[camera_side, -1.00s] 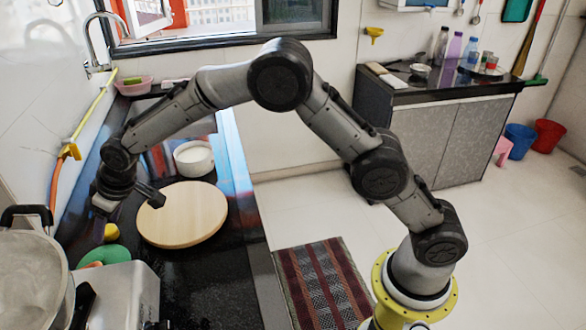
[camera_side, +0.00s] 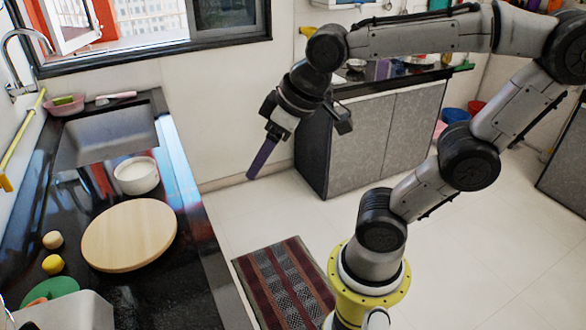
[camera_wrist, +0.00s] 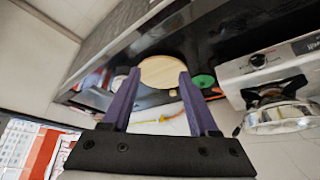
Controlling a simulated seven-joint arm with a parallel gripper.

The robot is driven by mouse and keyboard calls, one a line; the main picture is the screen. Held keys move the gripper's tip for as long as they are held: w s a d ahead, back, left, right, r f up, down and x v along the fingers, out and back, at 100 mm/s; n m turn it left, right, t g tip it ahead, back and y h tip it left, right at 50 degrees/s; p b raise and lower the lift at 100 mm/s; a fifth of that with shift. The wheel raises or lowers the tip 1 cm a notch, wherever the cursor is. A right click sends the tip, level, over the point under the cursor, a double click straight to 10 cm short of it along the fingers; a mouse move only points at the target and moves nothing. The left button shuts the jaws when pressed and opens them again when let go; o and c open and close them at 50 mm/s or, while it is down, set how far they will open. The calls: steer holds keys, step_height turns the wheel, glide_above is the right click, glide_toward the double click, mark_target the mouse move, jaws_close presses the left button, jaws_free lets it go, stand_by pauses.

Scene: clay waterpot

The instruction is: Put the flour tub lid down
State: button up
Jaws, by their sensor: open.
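A round, flat, pale wooden disc (camera_side: 129,235) lies on the dark counter; I cannot tell if it is the flour tub lid or a board. Behind it stands a white tub (camera_side: 136,178) with a white filling, its top uncovered. My gripper (camera_side: 298,152) is open, out to the right of the counter and above the floor. In the wrist view nothing is held between its purple fingers (camera_wrist: 157,76). The disc also shows beyond the fingers in the wrist view (camera_wrist: 163,72), well apart from them. No other lid is clear.
The sink (camera_side: 108,135) is behind the tub. A yellow lemon-like item (camera_side: 52,264), a tan round item (camera_side: 53,240) and a green disc (camera_side: 50,290) lie left of the wooden disc. A stove (camera_wrist: 270,65) shows in the wrist view. A striped rug (camera_side: 284,280) lies on the floor.

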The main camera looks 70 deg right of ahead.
steer(key=s+d+f, duration=0.1)
steer(key=s+f, duration=0.1)
steer(key=s, duration=0.3)
steer(key=shift+s+f+m, duration=0.2)
steer(key=shift+s+m, duration=0.1)
